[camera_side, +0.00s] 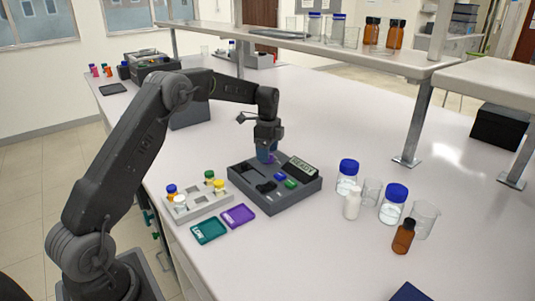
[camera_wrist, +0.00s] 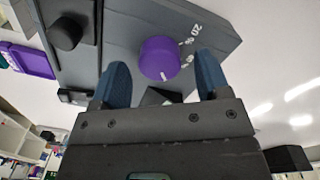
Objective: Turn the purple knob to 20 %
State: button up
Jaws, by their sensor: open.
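The purple knob (camera_wrist: 160,56) sits on the grey rig. In the wrist view its white mark points toward the bottom of the picture, away from the printed "20 %" label (camera_wrist: 187,33). My gripper (camera_wrist: 162,64) is open, with one blue finger on each side of the knob and a visible gap to each. In the side view my gripper (camera_side: 266,152) points down over the back of the rig (camera_side: 275,198) and mostly hides the knob (camera_side: 272,159). The rig also carries a display (camera_side: 300,167), a blue button (camera_side: 280,177) and a green button (camera_side: 290,184).
A black knob (camera_wrist: 66,34) stands on the rig beside the purple one. A vial rack (camera_side: 198,203), a green tray (camera_side: 208,231) and a purple tray (camera_side: 238,215) lie left of the rig. Blue-capped bottles (camera_side: 392,205) and a brown bottle (camera_side: 403,237) stand to the right.

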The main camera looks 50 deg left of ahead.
jog(key=shift+f, duration=0.55)
jog(key=c, duration=0.9)
